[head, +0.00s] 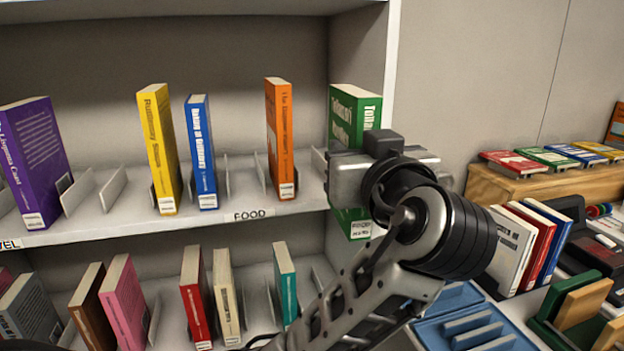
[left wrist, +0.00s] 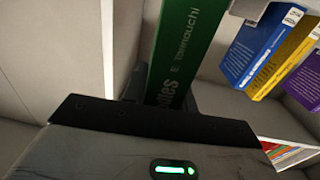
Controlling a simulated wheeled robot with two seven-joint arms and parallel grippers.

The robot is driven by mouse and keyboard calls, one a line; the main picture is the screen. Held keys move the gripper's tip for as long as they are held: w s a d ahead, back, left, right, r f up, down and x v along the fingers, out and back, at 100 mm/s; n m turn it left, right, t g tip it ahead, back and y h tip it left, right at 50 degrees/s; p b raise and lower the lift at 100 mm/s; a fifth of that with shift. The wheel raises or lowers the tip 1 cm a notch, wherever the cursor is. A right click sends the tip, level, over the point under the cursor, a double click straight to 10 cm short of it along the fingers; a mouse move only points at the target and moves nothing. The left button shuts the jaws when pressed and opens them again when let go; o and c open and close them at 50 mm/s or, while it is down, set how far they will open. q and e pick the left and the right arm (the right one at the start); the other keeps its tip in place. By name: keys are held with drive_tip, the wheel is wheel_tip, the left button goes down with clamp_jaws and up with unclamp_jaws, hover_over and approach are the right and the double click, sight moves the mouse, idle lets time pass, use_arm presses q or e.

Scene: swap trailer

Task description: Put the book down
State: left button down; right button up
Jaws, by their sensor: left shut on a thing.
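A green book (head: 352,110) with white spine lettering is upright at the right end of the upper shelf (head: 140,218). Its lower end, with a white label, shows below the shelf's front edge line, so it seems at least partly in front of the shelf. My left gripper (head: 352,180) is shut on the green book; the wrist hides the book's middle and the fingertips. In the left wrist view the green spine (left wrist: 187,45) rises beyond the gripper body. Whether the book touches the shelf or side wall is hidden. My right gripper is not in view.
An orange book (head: 280,140) stands left of the green book, with thin metal dividers (head: 262,172) between. Blue, yellow and purple books stand farther left. A lower shelf holds several books. At right are a wooden stand (head: 540,183) and blue trays (head: 470,325).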

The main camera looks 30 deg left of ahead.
sight(367, 111)
use_arm(q)
drive_tip(key=shift+n+g+y, duration=0.3)
drive_tip(key=shift+g, duration=0.1)
drive_tip(key=r, duration=0.2)
drive_tip(key=s+d+r, duration=0.1)
drive_tip(key=s+r, duration=0.1)
drive_tip(key=r, duration=0.1)
drive_tip(key=shift+d+r, duration=0.3)
drive_tip(key=shift+d, duration=0.1)
drive_tip(key=shift+w+a+r+p, duration=0.1)
drive_tip(key=shift+a+r+p, duration=0.1)
drive_tip(key=shift+a+p, duration=0.1)
drive_tip(key=p+x, duration=0.3)
drive_tip(key=x, duration=1.6)
wheel_tip(367, 111, down, 8)
drive_tip(key=p, duration=0.1)
drive_tip(key=c, duration=1.1)
unclamp_jaws()
drive_tip(key=shift+r+p, duration=0.2)
drive_tip(key=shift+p, duration=0.2)
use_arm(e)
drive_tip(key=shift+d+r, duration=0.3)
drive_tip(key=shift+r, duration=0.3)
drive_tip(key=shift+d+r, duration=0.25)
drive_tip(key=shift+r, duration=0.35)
